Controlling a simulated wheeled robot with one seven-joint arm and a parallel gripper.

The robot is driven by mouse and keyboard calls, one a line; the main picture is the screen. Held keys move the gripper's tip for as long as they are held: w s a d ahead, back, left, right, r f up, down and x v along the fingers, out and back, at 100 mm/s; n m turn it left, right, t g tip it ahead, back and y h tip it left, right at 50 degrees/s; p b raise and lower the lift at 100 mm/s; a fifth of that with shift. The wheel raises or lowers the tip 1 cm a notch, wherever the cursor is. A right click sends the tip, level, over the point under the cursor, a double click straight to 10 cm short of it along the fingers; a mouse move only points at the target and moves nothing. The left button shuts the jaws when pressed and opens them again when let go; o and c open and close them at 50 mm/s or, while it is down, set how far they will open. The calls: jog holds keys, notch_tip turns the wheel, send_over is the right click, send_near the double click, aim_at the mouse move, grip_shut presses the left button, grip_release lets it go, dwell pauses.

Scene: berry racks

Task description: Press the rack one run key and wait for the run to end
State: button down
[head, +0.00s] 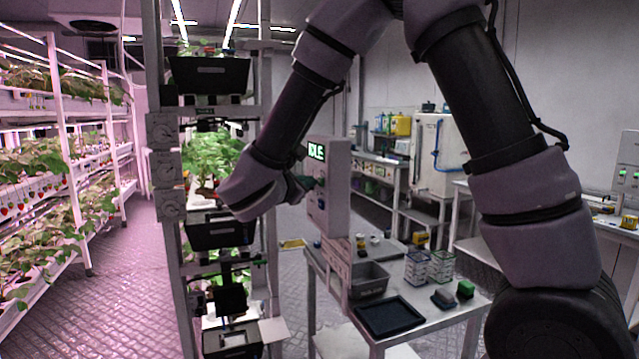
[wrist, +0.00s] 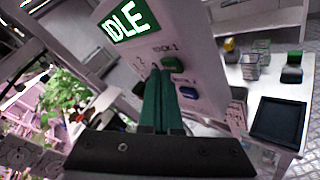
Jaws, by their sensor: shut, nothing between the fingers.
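A pale control panel (head: 329,215) stands upright in the middle of the head view, and its lit display (head: 316,151) reads IDLE. In the wrist view the display (wrist: 124,20) also reads IDLE. Below it a green key (wrist: 173,64) sits under a label that seems to read RACK 1. A dark blue key (wrist: 187,92) sits lower, by a second label. My gripper (wrist: 159,72) is shut and empty, its green fingers pointing at the panel. The fingertips appear just left of the green key; I cannot tell whether they touch the panel.
A plant rack (head: 269,200) with black trays stands left of the panel. A table (head: 426,318) below right holds a grey bin (head: 369,281), a dark tray (head: 390,316) and small baskets (head: 416,268). Floor on the left, before the pink-lit shelves, is clear.

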jog(key=shift+w+d, duration=0.1)
jog(key=shift+d, duration=0.3)
jog(key=shift+a, duration=0.1)
dwell(0.5)
jog(key=shift+s+a, duration=0.25)
jog(key=shift+a, duration=0.5)
jog(key=a, duration=0.2)
jog(key=s+a, duration=0.1)
jog(key=a, duration=0.1)
jog(key=shift+s+a, duration=0.2)
jog(key=shift+a, duration=0.2)
dwell(0.4)
